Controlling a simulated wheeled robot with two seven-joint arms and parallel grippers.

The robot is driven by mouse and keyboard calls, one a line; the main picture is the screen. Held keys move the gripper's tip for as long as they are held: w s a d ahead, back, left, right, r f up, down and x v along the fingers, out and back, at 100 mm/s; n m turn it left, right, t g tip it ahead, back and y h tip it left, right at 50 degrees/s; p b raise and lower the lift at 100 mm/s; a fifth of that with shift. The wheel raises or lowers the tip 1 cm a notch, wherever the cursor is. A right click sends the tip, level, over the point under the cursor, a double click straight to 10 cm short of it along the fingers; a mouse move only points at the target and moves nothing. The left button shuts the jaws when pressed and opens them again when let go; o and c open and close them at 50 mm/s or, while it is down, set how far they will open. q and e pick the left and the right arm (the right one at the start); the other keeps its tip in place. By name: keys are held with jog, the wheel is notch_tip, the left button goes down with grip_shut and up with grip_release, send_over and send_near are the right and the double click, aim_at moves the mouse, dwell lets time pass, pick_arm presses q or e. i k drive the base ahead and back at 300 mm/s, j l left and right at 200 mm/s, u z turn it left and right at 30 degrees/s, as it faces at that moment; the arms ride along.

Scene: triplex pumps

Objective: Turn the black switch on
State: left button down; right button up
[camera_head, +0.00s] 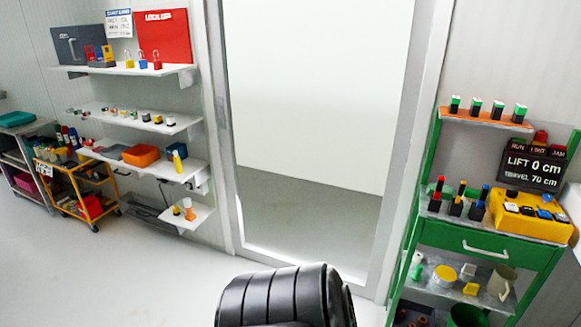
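A yellow control box (563,229) stands on the green cart at the right. Several small dark, white and blue controls sit on its top. A black one (512,207) is among them, but I cannot tell which is the black switch or how it is set. A black display (535,170) behind the box reads "LIFT 0 cm" and "TRAVEL 70 cm". Above it are labels RUN, LIMIT and JAM, with a red lamp (540,137). Neither of my grippers is in view.
The green cart (485,243) has a drawer and holds small coloured parts. A doorway (320,100) is in the middle. Wall shelves (130,69) with padlocks and small parts are at the left, beside a yellow trolley (93,210). The floor (130,280) at the left front is clear.

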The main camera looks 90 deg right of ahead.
aim_at(512, 194)
jog(key=z, duration=4.3)
